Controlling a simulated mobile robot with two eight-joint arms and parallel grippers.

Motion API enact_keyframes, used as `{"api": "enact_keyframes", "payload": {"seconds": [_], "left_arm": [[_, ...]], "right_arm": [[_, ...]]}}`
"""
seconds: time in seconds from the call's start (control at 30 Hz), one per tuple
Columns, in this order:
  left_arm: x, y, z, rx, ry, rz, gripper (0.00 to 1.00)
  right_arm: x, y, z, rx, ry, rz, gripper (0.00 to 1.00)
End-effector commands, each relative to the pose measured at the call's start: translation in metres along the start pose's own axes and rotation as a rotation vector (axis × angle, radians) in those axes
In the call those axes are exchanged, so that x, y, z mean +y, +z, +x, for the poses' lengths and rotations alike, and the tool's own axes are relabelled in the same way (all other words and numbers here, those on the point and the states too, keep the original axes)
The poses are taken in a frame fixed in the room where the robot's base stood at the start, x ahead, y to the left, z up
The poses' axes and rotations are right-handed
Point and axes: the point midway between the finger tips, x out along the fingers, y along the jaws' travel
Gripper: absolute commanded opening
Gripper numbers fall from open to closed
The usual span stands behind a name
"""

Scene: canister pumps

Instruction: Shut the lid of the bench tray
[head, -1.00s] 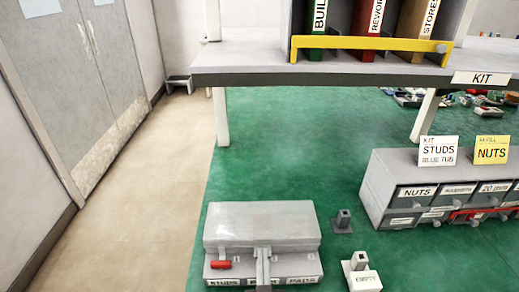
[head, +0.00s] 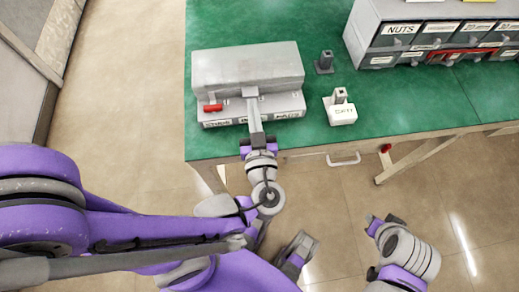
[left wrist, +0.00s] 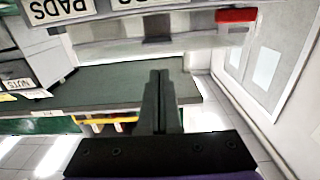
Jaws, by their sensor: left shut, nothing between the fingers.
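The grey bench tray (head: 290,104) stands at the left front of the green bench, with labels along its front. A red piece (head: 213,108) is at the tray's front left, and also at the top right of the upside-down left wrist view (left wrist: 236,15). My left gripper (head: 251,94) is shut and empty, its fingers reaching over the tray's front middle near the lid. Contact is unclear. The right arm (head: 405,250) shows low right; its fingers are not clear.
A small grey post (head: 325,62) and a white block marked EMPTY (head: 341,112) stand right of the tray. A labelled drawer unit (head: 400,45) stands farther right. The bench's front edge runs just below the tray. Green surface between tray and drawers is mostly free.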

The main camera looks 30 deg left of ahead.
Motion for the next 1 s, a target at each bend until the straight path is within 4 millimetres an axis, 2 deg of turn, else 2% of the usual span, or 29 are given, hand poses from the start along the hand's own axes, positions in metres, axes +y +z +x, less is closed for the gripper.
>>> {"api": "enact_keyframes", "payload": {"seconds": [0.1, 0.7, 1.0], "left_arm": [[0.002, 0.009, -0.019, -0.001, 0.007, 0.0, 0.0], [0.003, 0.041, -0.103, 0.0, 0.007, 0.0, 0.0], [0.001, 0.052, -0.134, 0.001, 0.002, 0.001, 0.0]], "right_arm": [[0.0, 0.003, 0.006, -0.002, 0.0, 0.0, 0.27], [0.0, 0.014, 0.033, -0.012, 0.0, 0.0, 0.27], [0.0, 0.018, 0.043, -0.016, 0.0, 0.0, 0.27]]}}
